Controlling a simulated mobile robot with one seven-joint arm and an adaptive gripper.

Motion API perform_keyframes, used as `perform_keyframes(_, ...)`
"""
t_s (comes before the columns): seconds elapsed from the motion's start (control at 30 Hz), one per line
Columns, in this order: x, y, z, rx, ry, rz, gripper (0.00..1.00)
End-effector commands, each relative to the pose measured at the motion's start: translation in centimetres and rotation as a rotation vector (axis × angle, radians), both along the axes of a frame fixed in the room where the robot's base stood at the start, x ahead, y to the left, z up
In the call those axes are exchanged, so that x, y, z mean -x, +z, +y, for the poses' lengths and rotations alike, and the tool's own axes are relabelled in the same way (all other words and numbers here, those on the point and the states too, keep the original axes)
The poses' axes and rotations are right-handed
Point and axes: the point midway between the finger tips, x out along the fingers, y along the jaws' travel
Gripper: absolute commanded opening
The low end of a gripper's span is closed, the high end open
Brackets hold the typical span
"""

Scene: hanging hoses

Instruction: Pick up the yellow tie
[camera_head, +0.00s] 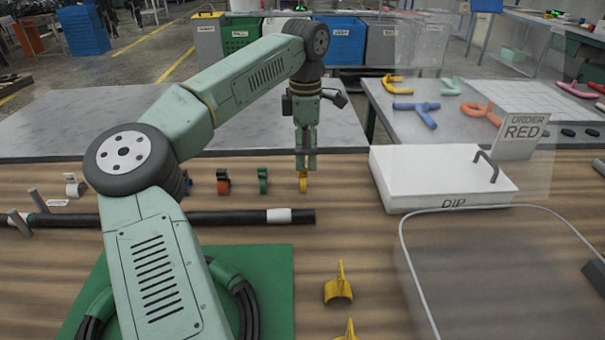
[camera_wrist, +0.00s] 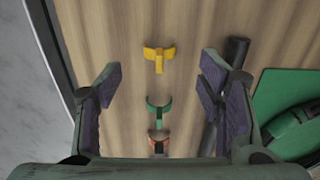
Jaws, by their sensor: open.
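The yellow tie (camera_head: 303,182) is a small open ring with a tab. It stands at the right end of a row of ties on the wooden table. In the wrist view the yellow tie (camera_wrist: 158,56) shows slightly above the line of the fingertips, between the two fingers. My gripper (camera_head: 305,165) points down just above the yellow tie in the head view. In the head view the fingertips partly overlap the tie's top, so contact is unclear.
A green tie (camera_head: 263,181) and an orange tie (camera_head: 223,182) stand left of the yellow one. A black hose (camera_head: 225,218) lies in front. A white DIP box (camera_head: 430,172) stands to the right. Two yellow saddle-shaped pieces (camera_head: 339,290) sit nearer the front.

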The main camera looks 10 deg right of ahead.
Motion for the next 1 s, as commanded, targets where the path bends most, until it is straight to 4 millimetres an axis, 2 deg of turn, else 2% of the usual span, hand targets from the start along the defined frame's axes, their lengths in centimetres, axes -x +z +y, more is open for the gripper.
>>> perform_keyframes(0.17, 0.0, -0.9, 0.2, -0.001, 0.001, 0.001, 0.62)
perform_keyframes(0.5, 0.0, -5.3, 0.4, 0.001, -0.001, 0.001, 0.62)
perform_keyframes(0.7, 0.0, -5.5, 0.4, 0.0, 0.0, 0.0, 0.62)
perform_keyframes(1.0, 0.0, -5.5, 0.4, 0.0, 0.0, 0.0, 0.42)
